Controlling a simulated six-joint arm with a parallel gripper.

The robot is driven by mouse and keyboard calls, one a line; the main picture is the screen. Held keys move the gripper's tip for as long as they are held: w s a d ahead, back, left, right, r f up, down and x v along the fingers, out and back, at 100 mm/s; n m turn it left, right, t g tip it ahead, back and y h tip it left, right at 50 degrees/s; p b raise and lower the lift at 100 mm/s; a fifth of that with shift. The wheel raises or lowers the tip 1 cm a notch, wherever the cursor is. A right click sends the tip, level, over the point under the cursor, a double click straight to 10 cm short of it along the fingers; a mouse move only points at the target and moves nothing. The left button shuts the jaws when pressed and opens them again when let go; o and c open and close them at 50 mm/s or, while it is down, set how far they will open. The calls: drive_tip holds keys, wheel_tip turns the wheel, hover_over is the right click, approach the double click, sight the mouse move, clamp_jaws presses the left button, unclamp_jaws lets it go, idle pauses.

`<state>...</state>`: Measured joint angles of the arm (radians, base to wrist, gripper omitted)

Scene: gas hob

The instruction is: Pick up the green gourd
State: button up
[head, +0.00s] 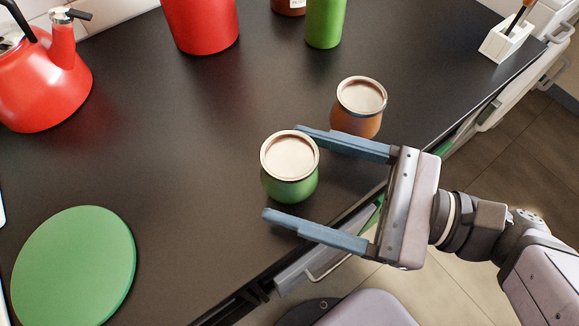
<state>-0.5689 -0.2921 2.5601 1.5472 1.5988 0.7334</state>
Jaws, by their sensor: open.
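The green gourd (291,187) is a round, squat green cup with a metal rim and a pale beige top. It stands upright on the dark worktop (200,140) near the front edge. My gripper (282,172) is open, reaching in from the right. Its two blue-grey fingers lie on either side of the green gourd, one beyond its upper right side and one below it with a visible gap. I cannot tell whether the upper finger touches it. Nothing is held.
A brown-orange gourd (358,108) of the same shape stands just beyond the upper finger. A green disc (74,268) lies at lower left. A red kettle (45,80), red canister (203,22) and green bottle (324,22) stand farther back. The worktop left of the green gourd is clear.

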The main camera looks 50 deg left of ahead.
drive_tip(key=shift+x, duration=1.05)
drive_tip(key=shift+c, duration=0.6)
drive_tip(key=c, duration=1.1)
wheel_tip(320, 180, up, 10)
drive_tip(key=p, duration=0.9)
